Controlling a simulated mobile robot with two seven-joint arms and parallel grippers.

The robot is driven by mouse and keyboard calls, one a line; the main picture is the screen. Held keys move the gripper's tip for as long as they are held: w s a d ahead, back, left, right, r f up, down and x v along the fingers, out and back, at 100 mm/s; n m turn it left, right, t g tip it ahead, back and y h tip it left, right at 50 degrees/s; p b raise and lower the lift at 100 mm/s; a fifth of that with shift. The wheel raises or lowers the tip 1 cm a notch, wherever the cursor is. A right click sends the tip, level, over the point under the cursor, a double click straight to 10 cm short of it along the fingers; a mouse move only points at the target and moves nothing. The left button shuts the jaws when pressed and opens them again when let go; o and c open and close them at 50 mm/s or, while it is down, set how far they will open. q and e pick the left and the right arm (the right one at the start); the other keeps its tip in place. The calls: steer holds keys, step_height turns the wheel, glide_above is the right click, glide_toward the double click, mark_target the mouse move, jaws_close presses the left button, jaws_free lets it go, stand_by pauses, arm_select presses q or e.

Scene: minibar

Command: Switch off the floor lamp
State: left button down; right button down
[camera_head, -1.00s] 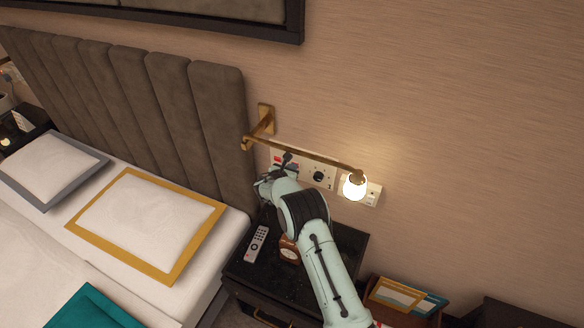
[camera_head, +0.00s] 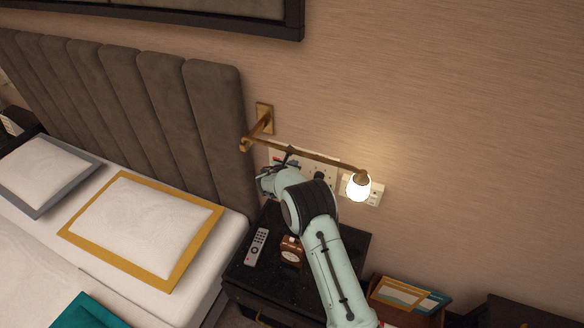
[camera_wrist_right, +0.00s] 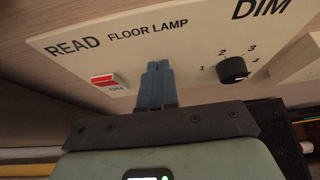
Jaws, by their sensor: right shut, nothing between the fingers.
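A cream wall panel (camera_wrist_right: 190,45) fills the upper part of the right wrist view, with the labels READ, FLOOR LAMP and DIM. My right gripper (camera_wrist_right: 158,68) is shut and empty, its fingertips at the panel just below the FLOOR LAMP label. The fingers cover the spot under that label, so any switch there is hidden; I cannot tell whether they touch it. A red and white switch (camera_wrist_right: 104,83) sits under READ, left of the fingers. In the head view my right arm hides part of the panel (camera_head: 331,166). No floor lamp is recognisable. My left gripper is out of view.
A black dimmer knob (camera_wrist_right: 233,69) sits right of the fingers. A brass wall lamp (camera_head: 358,186), lit, hangs in front of the panel. Below, a dark nightstand (camera_head: 270,282) holds a remote (camera_head: 257,247) and a small brown clock (camera_head: 291,251). The bed is at left.

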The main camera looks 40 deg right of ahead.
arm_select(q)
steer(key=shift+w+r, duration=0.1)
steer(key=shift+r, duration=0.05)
arm_select(e)
steer(key=shift+r, duration=0.35)
steer(key=shift+a, duration=0.1)
